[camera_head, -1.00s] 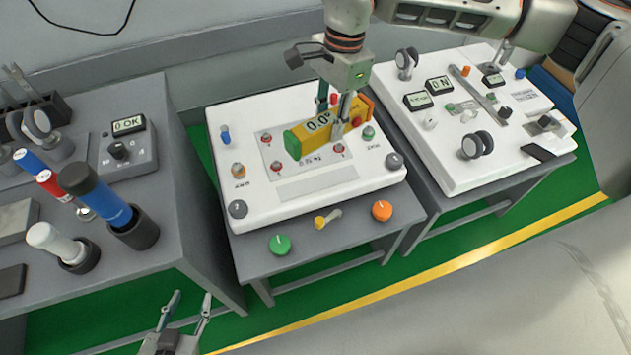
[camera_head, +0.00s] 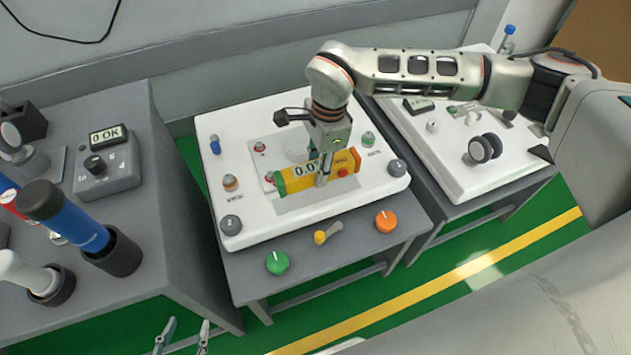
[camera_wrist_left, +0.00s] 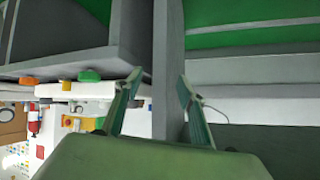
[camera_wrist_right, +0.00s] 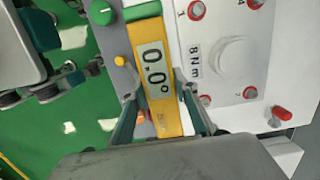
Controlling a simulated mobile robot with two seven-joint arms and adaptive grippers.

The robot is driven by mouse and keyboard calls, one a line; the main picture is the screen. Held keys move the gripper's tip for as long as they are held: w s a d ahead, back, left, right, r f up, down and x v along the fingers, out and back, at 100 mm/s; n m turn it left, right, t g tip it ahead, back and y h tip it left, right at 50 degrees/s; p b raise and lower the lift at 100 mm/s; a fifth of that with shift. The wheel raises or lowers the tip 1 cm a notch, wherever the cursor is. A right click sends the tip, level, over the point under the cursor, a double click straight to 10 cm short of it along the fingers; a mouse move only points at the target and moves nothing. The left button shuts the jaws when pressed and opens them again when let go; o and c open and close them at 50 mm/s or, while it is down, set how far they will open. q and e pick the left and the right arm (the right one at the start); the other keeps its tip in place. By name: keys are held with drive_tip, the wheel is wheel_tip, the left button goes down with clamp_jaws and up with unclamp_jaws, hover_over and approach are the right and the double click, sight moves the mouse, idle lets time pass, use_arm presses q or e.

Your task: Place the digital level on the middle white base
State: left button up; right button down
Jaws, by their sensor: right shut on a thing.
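The digital level (camera_head: 345,164) is a yellow bar with a grey display reading about 0.0. It is over the front half of the middle white base (camera_head: 262,220). My right gripper (camera_head: 321,180) is shut on the level, one finger on each side. The right wrist view also shows the level (camera_wrist_right: 155,75) between the fingers (camera_wrist_right: 160,110). I cannot tell whether the level touches the base. My left gripper (camera_head: 180,340) is open and empty at the bottom edge of the head view. Its open fingers (camera_wrist_left: 158,90) also show in the left wrist view.
The base carries several red, blue, orange and green knobs around a round boss (camera_head: 294,148). The grey stand in front has a green knob (camera_head: 277,263), a yellow lever (camera_head: 327,234) and an orange knob (camera_head: 386,220). A grey cart (camera_head: 165,215) with blue and white cylinders stands left.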

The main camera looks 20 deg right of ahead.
drive_tip(key=shift+f, duration=0.2)
wheel_tip(320, 180, down, 6)
drive_tip(key=shift+r+b, duration=0.15)
drive_tip(key=shift+b, duration=0.6)
drive_tip(key=shift+r, duration=0.1)
use_arm(q)
drive_tip(key=shift+w+d+r, duration=0.2)
drive_tip(key=shift+w+r, duration=0.05)
drive_tip(key=shift+w, duration=0.15)
